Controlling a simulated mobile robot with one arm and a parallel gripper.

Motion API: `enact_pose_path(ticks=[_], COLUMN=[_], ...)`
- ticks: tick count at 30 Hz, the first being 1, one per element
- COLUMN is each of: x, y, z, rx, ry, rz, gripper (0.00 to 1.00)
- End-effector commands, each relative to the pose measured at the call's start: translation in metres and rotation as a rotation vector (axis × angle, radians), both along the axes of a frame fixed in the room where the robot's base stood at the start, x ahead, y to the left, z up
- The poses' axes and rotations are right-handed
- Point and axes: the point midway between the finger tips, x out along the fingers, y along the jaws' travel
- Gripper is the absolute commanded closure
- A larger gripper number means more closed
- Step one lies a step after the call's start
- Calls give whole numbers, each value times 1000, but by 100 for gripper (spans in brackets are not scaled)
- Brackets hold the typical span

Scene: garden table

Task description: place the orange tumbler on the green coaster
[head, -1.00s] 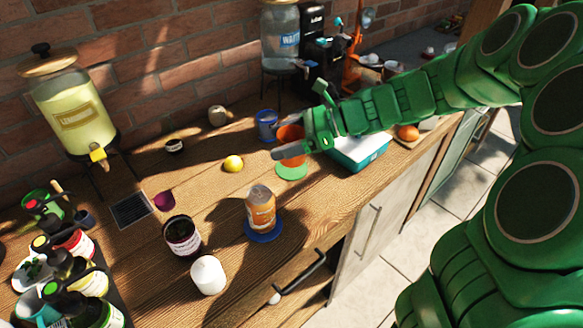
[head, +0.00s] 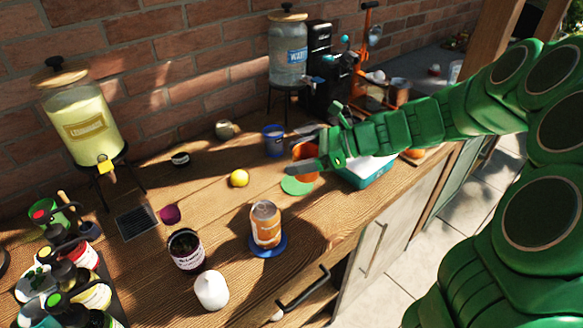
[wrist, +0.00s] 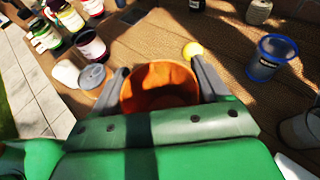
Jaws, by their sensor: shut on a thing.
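The orange tumbler (head: 306,150) is between the fingers of my gripper (head: 305,151) in the head view. In the wrist view my gripper (wrist: 158,86) is shut on the tumbler (wrist: 160,90), with one finger on each side and its open mouth facing the camera. The green coaster (head: 296,187) lies flat on the wooden counter, just below and left of the tumbler in the head view. The tumbler's lower part overlaps the coaster's far right edge in the picture; I cannot tell if they touch. The coaster is hidden in the wrist view.
A teal-sided box (head: 365,174) is close on the right of the coaster. A blue cup (head: 274,141) stands behind, and a yellow ball (head: 239,178) lies left. Bare counter lies between.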

Motion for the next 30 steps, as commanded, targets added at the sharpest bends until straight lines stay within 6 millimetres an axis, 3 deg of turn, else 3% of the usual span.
enact_pose_path(ticks=[6,18,30], x=[26,59,71], y=[10,20,25], z=[-13,-53,-69], rx=[1,0,1], ry=[2,2,2], rz=[2,-1,1], gripper=[56,56,56])
